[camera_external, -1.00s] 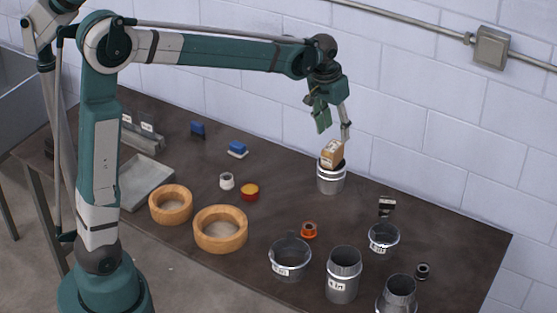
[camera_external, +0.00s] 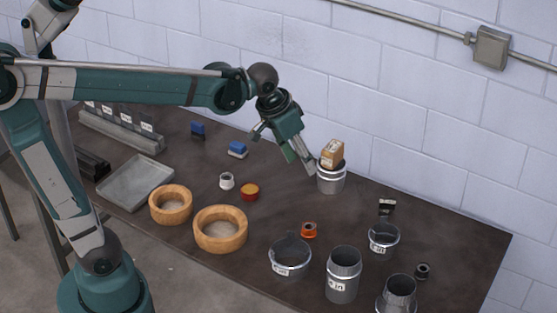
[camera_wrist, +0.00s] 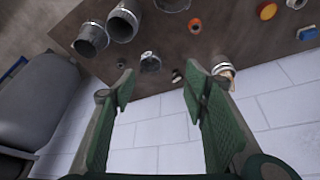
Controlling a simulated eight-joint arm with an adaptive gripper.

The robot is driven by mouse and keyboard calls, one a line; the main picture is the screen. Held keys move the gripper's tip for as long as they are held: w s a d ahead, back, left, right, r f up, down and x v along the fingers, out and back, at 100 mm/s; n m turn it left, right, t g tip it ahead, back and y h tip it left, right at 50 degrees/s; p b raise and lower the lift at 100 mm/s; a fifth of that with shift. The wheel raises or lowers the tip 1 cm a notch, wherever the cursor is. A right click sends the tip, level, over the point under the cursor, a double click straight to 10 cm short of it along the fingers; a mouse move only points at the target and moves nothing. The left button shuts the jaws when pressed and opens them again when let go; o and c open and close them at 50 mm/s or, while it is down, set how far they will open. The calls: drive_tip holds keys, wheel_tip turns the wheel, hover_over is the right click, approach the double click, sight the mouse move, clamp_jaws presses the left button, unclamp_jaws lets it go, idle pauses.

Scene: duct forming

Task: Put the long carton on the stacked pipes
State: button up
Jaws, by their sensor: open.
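The long carton (camera_external: 332,153) is a brown box with a white label. It stands on top of the stacked pipes (camera_external: 331,179), short silvery metal rings near the back of the table. My gripper (camera_external: 298,160) is open and empty, to the left of the carton and apart from it in the external view. In the wrist view my gripper (camera_wrist: 158,85) shows its two green fingers spread wide with nothing between them. The pipes (camera_wrist: 224,68) show there just beyond the right finger, with part of the carton (camera_wrist: 227,76) beside them.
Metal pipe pieces stand at the front right, including a tall pipe (camera_external: 343,275) and a wide ring (camera_external: 290,259). The white block wall (camera_external: 420,120) is close behind.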

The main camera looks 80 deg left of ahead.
drive_tip(key=s+d+f+m+t, duration=0.1)
drive_tip(key=s+d+f, duration=0.1)
drive_tip(key=s+d, duration=0.2)
drive_tip(key=s+d+f+m+t, duration=0.1)
drive_tip(key=s+d, duration=0.3)
drive_tip(key=s, duration=0.4)
drive_tip(key=s+d+f+m+h, duration=0.1)
drive_tip(key=s+d+f, duration=0.2)
drive_tip(key=s, duration=0.3)
drive_tip(key=shift+d+f+t, duration=0.35)
drive_tip(key=shift+d+t, duration=0.05)
drive_tip(key=shift+d, duration=0.2)
drive_tip(key=shift+f, duration=0.1)
wheel_tip(320, 180, down, 10)
drive_tip(key=b, duration=1)
